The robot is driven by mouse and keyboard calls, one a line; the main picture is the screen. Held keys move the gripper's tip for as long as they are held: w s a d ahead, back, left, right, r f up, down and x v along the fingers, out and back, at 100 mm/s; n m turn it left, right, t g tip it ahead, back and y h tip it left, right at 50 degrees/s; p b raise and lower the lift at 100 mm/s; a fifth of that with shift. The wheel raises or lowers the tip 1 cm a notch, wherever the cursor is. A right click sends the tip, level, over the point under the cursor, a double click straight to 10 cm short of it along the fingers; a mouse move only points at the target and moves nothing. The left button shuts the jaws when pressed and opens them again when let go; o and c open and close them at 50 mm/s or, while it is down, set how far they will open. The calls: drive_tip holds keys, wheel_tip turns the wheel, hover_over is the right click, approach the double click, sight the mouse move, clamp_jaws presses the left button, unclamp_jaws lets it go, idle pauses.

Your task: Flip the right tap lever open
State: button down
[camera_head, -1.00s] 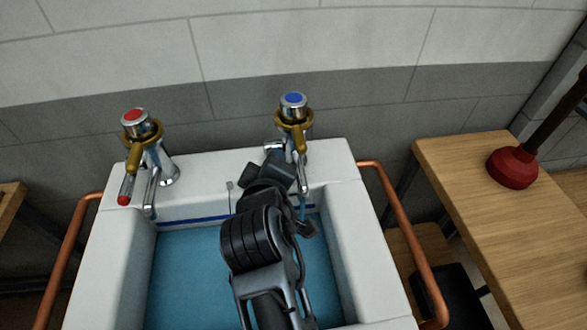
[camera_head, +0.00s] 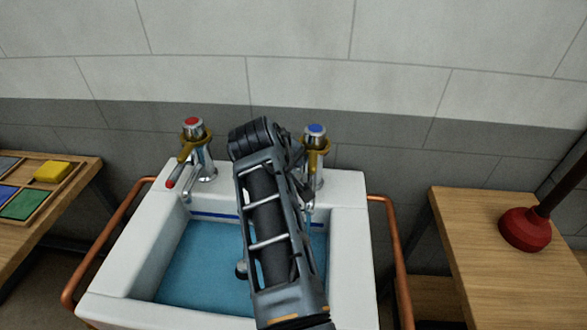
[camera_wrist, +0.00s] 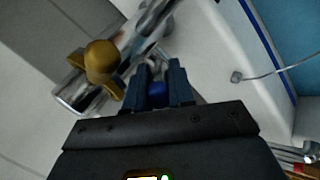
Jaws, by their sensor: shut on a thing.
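The right tap (camera_head: 316,150) has a chrome body, a blue cap and a brass collar. It stands on the back right of the white sink (camera_head: 345,195). The wrist view shows its chrome body and brass collar (camera_wrist: 103,62) close by on the left. My gripper (camera_wrist: 160,80) is shut on the blue tip of the tap lever (camera_wrist: 157,94), which sits between the dark blue fingers. Most of the lever is hidden.
The left tap (camera_head: 195,150), red-capped with a red-tipped lever, stands at the back left. Blue water fills the basin (camera_head: 200,265). Copper rails (camera_head: 400,260) flank the sink.

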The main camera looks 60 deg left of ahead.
idle(0.5)
drive_tip(key=c, duration=1)
unclamp_jaws()
drive_tip(key=shift+o, duration=0.2)
drive_tip(key=shift+f, duration=0.1)
